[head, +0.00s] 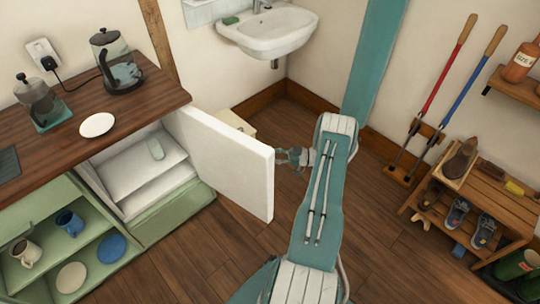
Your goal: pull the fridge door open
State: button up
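The fridge (147,165) is built in under the wooden counter at the left, with white shelves and a green lower front. Its white door (228,165) stands wide open, swung out into the room toward my arm. My gripper (283,157) is at the far right edge of the door, partly hidden behind it. I cannot tell whether the fingers touch the door or are open or shut. No handle shows on the side of the door facing me.
The counter (62,116) holds a kettle (118,66), a coffee press (40,102) and a white plate (97,125). A sink (268,33) hangs on the back wall. A shoe bench (478,200) and long-handled tools stand at right. The floor in front of the fridge is clear.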

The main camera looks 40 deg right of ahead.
jog(key=v, duration=1)
jog(key=shift+f, duration=0.15)
jog(key=shift+d, duration=0.1)
